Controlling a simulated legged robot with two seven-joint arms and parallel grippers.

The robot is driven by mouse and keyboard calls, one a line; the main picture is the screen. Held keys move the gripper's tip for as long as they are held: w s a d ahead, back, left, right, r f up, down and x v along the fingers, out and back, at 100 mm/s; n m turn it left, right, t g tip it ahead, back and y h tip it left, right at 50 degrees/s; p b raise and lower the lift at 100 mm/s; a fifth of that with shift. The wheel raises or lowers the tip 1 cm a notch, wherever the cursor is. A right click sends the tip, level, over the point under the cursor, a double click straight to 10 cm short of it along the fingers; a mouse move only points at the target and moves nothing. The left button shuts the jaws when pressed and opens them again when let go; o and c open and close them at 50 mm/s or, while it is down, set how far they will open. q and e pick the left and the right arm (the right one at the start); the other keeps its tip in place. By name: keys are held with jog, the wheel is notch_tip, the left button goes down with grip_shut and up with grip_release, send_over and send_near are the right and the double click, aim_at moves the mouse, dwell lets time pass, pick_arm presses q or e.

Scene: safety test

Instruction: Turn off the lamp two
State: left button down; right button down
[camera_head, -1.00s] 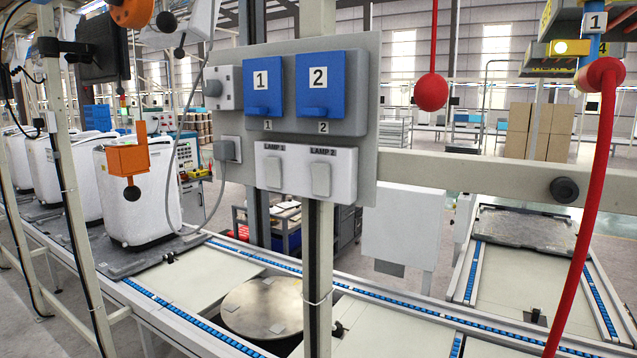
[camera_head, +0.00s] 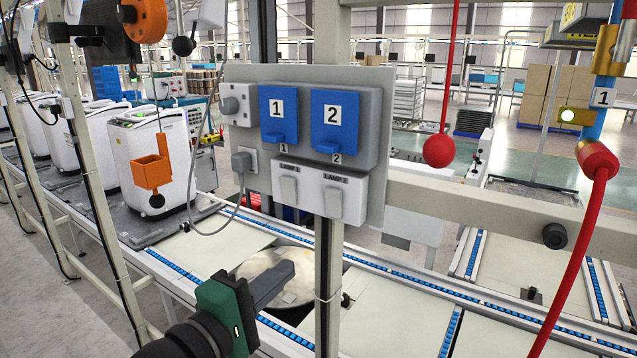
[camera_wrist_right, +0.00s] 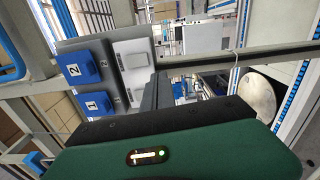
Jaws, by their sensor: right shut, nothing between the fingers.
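The lamp two switch (camera_head: 333,203) is a white rocker on the right half of a white switch box labelled LAMP 1 and LAMP 2. The lamp one switch (camera_head: 288,190) is beside it on the left. Both sit below blue covers marked 1 and 2 on a grey panel. My right gripper (camera_head: 285,275), green and black with grey fingers, is below and left of the switches, apart from them. It is shut and empty. In the right wrist view the gripper fingers (camera_wrist_right: 155,95) point toward the white box (camera_wrist_right: 133,65). My left gripper is not in view.
A vertical post (camera_head: 328,270) stands under the panel (camera_head: 377,150). A grey cable with a plug (camera_head: 241,161) hangs left of the box. A red ball (camera_head: 438,150) hangs to the right. A red hose (camera_head: 570,270) runs down the right side. A conveyor (camera_head: 400,300) lies below.

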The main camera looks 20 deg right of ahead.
aim_at(330, 197)
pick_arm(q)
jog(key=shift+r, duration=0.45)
pick_arm(e)
jog(key=shift+m+t+h, duration=0.3)
jog(key=shift+m+h, duration=0.3)
jog(key=r, duration=0.1)
jog(key=s+a+r, duration=0.1)
jog(key=r, duration=0.1)
jog(key=a+r, duration=0.1)
jog(key=r, duration=0.1)
jog(key=shift+s, duration=0.15)
jog(key=shift+d, duration=0.1)
